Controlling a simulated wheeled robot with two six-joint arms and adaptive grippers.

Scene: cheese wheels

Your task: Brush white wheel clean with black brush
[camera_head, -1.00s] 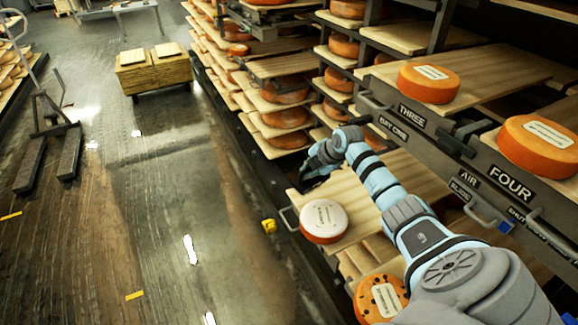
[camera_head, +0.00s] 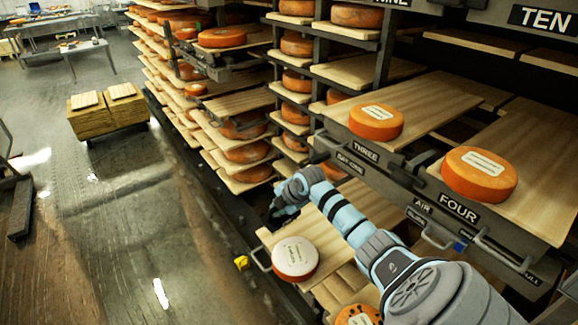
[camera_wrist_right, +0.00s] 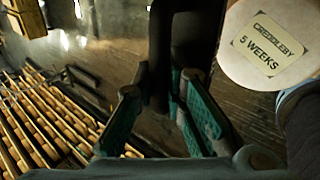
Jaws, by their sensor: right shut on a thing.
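The white wheel (camera_head: 295,259) lies flat on a wooden board, with a white top, an orange side and a label. In the right wrist view the white wheel (camera_wrist_right: 268,42) shows at the upper right, its label reading "Creddleby 5 weeks". My right gripper (camera_head: 281,212) is just beyond the wheel in the head view, apart from it. In the right wrist view my right gripper (camera_wrist_right: 160,82) is shut on a long dark thing, the black brush (camera_wrist_right: 168,45). The brush's bristles cannot be made out. My left gripper is not in view.
Shelves with orange wheels fill the right side. An orange wheel (camera_head: 376,122) and another (camera_head: 479,174) sit on pulled-out boards above. A spotted wheel (camera_head: 358,315) is below. A yellow object (camera_head: 241,263) lies beside the shelf. The floor at left is open, with a wooden stack (camera_head: 108,112).

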